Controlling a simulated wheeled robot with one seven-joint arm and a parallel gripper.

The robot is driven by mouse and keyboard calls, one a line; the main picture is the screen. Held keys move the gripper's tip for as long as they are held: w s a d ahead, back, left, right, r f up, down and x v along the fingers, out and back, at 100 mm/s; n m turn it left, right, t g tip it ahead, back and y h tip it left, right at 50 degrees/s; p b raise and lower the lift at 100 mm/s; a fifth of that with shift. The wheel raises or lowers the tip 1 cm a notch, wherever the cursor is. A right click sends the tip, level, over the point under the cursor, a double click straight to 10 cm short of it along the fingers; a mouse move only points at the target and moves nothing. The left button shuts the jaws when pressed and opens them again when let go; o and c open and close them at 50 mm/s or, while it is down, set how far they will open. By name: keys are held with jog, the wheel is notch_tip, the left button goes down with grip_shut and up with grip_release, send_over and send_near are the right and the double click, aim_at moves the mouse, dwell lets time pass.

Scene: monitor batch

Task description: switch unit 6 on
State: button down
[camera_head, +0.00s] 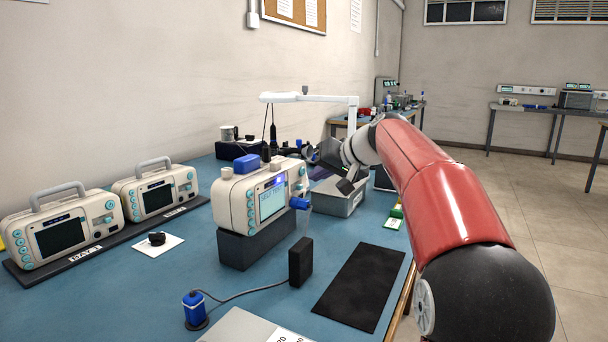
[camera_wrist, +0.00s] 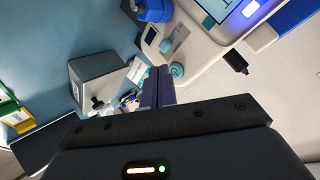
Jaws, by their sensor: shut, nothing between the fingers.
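A cream monitor (camera_head: 237,205) stands on a dark block in the middle of the table. Its screen (camera_head: 271,201) is lit pale blue and a violet-blue light shows above it; both also show in the wrist view, screen (camera_wrist: 216,8) and light (camera_wrist: 250,8). A blue plug (camera_head: 299,203) sits on its right front. Two more monitors (camera_head: 66,241) (camera_head: 156,197) with dark screens stand on a black tray at left. I cannot read which is unit 6. My gripper (camera_head: 316,156) is at the lit monitor's far right side. In the wrist view its shut, empty fingers (camera_wrist: 158,78) appear beside a teal button (camera_wrist: 177,70); contact is unclear.
A grey box (camera_head: 338,199) stands behind and right of the lit monitor. In front are a black box (camera_head: 300,262) cabled to a blue plug (camera_head: 195,309), and a black mat (camera_head: 361,288). A white card (camera_head: 157,244) holds a dark knob.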

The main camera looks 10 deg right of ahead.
jog(key=s+d+b, duration=0.1)
jog(key=d, duration=0.1)
jog(key=s+d, duration=0.2)
jog(key=shift+b, duration=0.4)
dwell(0.6)
